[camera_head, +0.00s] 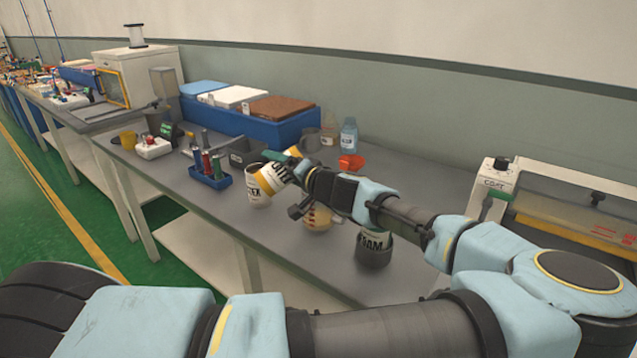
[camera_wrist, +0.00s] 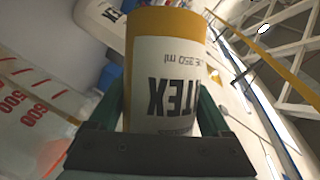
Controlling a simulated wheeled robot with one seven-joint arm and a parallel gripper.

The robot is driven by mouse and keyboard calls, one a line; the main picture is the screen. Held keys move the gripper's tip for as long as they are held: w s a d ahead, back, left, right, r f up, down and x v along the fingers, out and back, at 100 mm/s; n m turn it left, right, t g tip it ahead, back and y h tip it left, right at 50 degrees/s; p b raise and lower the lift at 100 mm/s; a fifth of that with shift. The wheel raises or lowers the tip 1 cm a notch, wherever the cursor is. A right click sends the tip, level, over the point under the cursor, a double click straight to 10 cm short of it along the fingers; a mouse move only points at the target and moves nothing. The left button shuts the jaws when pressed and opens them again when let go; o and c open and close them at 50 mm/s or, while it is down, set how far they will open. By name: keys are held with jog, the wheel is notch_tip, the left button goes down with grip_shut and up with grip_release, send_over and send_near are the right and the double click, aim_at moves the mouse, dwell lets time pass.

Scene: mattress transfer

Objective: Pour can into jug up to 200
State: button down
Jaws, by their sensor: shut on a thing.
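My gripper (camera_wrist: 160,108) is shut around a white can with a yellow band (camera_wrist: 165,70) and dark lettering ending in "TEX". In the head view the held can (camera_head: 272,178) is tilted, at the end of my arm above the bench. A pale jug with red scale numbers (camera_wrist: 35,105) is close beside it in the wrist view. A yellowish handled vessel (camera_head: 318,217), partly hidden behind my arm, may be this jug. I cannot read its liquid level or see a stream.
A white can with black letters (camera_head: 257,195) stands left of my gripper. A blue tube rack (camera_head: 209,178), clear bottle (camera_head: 349,135) and red-orange item (camera_head: 351,163) are nearby. The bench (camera_head: 215,222) is clear at front left.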

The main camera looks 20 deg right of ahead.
jog(key=shift+d+r+m+t+p, duration=0.1)
jog(key=shift+r+m+t+p, duration=0.2)
jog(key=shift+r+m+p, duration=0.5)
dwell(2.1)
